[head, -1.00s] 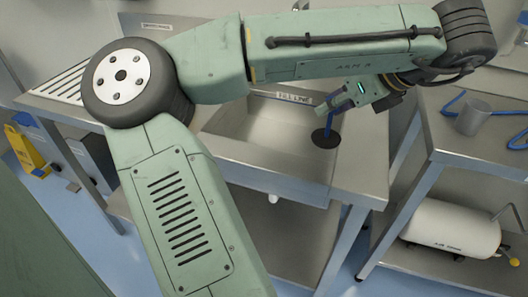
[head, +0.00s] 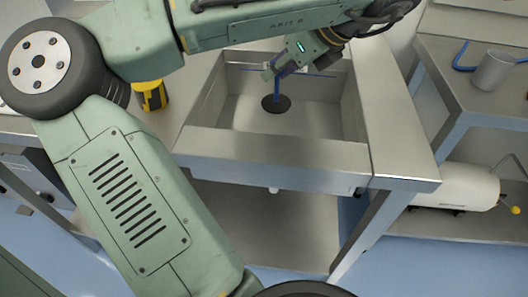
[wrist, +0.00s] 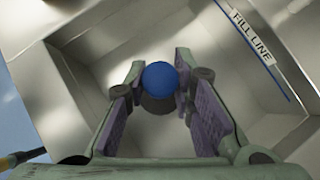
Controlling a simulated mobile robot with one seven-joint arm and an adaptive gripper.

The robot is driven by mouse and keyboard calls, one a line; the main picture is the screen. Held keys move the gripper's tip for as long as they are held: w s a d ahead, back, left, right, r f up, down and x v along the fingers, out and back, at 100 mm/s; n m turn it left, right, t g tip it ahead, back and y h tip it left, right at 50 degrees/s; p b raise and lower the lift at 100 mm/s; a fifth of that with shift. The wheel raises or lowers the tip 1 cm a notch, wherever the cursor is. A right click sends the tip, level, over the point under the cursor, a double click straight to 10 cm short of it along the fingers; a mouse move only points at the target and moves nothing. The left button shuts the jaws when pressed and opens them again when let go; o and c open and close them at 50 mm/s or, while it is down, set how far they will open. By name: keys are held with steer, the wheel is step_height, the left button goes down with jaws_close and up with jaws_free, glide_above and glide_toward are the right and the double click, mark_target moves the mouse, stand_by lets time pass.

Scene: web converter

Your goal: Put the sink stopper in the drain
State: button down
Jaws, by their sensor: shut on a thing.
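The sink stopper (head: 277,103) has a black disc and an upright blue handle. My gripper (head: 275,72) is shut on the handle from above, inside the sink's outline in the head view. In the wrist view the handle's round blue top (wrist: 160,78) sits between the two finger pads of my gripper (wrist: 163,92), with the dark disc below it. The steel sink (head: 275,148) has a rectangular basin. I cannot tell whether the disc touches the basin floor. The drain opening is not visible in either view.
A blue fill line (wrist: 267,55) marks the basin wall. A yellow and black object (head: 151,96) stands left of the basin. A white tank (head: 455,186) lies below.

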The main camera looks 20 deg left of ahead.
steer(key=f, duration=0.1)
steer(key=f+b, duration=0.1)
steer(key=shift+s+d+f, duration=0.1)
steer(key=shift+d+f, duration=0.2)
steer(key=shift+d, duration=0.05)
step_height(320, 180, down, 10)
steer(key=shift+a+f+b, duration=0.1)
steer(key=shift+f+b, duration=0.05)
steer(key=shift+b, duration=0.25)
steer(key=shift+f, duration=0.15)
steer(key=c, duration=1.4)
jaws_free()
steer(key=shift+o, duration=0.2)
steer(key=shift+r, duration=0.3)
steer(key=v, duration=1.2)
